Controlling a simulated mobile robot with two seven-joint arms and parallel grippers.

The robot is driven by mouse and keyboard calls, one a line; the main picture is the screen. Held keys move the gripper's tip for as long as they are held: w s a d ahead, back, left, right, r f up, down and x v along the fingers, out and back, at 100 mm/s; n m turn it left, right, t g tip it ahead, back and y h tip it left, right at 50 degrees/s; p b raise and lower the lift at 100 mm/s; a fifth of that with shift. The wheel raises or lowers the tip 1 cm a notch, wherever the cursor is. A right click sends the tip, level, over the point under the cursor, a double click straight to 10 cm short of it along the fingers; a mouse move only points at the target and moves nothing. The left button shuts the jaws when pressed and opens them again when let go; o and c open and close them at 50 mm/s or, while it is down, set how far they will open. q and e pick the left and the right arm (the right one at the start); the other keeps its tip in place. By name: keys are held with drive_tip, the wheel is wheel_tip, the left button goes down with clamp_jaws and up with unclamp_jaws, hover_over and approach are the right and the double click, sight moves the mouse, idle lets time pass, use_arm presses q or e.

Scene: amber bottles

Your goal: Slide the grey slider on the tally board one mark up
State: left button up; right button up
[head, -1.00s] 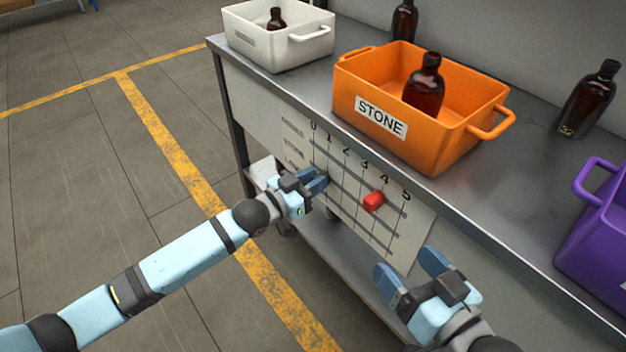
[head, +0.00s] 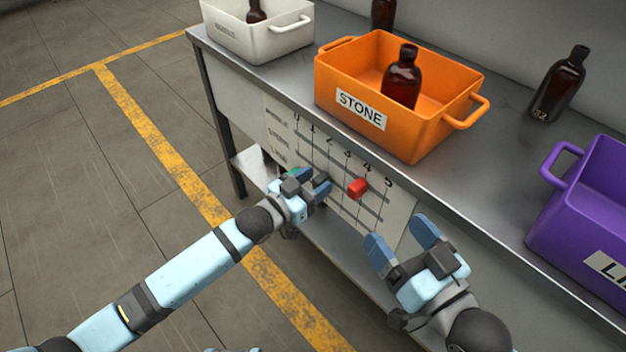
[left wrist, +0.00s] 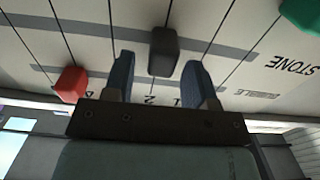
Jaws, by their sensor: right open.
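The tally board (head: 400,212) hangs on the front of the steel bench, with numbered marks and several grey tracks. In the left wrist view the dark grey slider (left wrist: 163,50) sits on a track, near the marks 1 and 2. My left gripper (head: 314,182) is at the board, open, with one finger on each side of the grey slider in the left wrist view (left wrist: 160,78); contact is not visible. A red slider (head: 357,188) is to its right, and a green slider (left wrist: 301,14) shows in the wrist view's corner. My right gripper (head: 402,243) is open and empty before the board's lower right.
On the bench top (head: 505,160) stand a white crate (head: 265,42), an orange crate (head: 445,100) labelled STONE with a brown bottle (head: 402,80) inside, a purple crate (head: 575,225) and another bottle (head: 560,85). A lower shelf (head: 340,250) runs below the board. The floor at left is clear.

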use_arm(q)
drive_tip(key=p+v, duration=0.4)
drive_tip(key=v, duration=1)
use_arm(e)
drive_tip(key=r, duration=0.1)
drive_tip(key=r+t, duration=0.1)
drive_tip(key=r, duration=0.1)
drive_tip(key=r+t, duration=0.1)
drive_tip(key=r, duration=0.1)
drive_tip(key=shift+s+d+r, duration=0.1)
drive_tip(key=shift+s+d, duration=0.1)
drive_tip(key=shift+d, duration=0.1)
drive_tip(key=shift+m, duration=0.3)
